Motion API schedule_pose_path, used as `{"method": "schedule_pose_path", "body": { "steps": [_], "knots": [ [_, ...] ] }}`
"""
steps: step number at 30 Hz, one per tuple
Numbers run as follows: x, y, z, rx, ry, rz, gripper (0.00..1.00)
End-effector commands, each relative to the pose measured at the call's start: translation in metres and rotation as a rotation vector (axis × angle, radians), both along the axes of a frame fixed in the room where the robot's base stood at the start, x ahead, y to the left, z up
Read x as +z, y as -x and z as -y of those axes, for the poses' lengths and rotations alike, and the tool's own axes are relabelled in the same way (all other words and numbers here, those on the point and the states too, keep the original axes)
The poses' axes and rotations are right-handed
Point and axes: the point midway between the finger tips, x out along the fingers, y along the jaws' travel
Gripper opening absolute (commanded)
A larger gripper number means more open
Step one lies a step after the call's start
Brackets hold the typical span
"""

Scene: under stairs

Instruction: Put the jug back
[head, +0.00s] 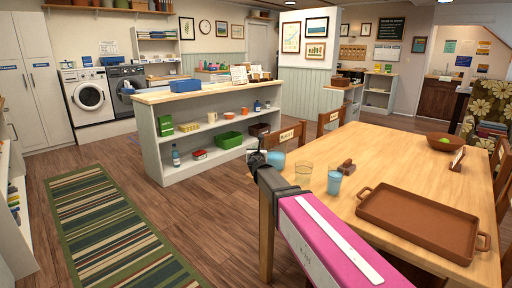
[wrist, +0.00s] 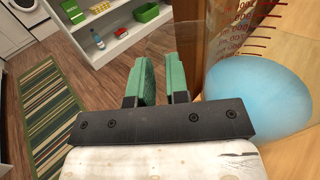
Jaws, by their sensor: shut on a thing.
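A clear measuring jug with red scale marks fills the right of the wrist view (wrist: 238,28), with a smooth, rounded blue shape in its lower part. In the head view the jug (head: 276,158) shows only as a small bluish patch beside my gripper (head: 258,158), near the far left end of the table. My gripper's green fingers (wrist: 162,80) are close together, at the jug's left side in the wrist view. They are shut on the jug, though the clear part between them is hard to make out. I cannot tell whether its base touches the table.
A white shelf unit (head: 160,150) stands beyond, with a partly clear top.

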Motion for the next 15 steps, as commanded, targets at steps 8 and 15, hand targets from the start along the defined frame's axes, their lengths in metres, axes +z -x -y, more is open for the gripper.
{"method": "schedule_pose_path", "body": {
  "steps": [8,15],
  "knots": [
    [-0.0009,0.0002,0.0001,-0.001,0.006,0.003,0.00],
    [-0.0038,0.0001,-0.0001,0.000,0.001,0.000,0.41]
  ]
}}
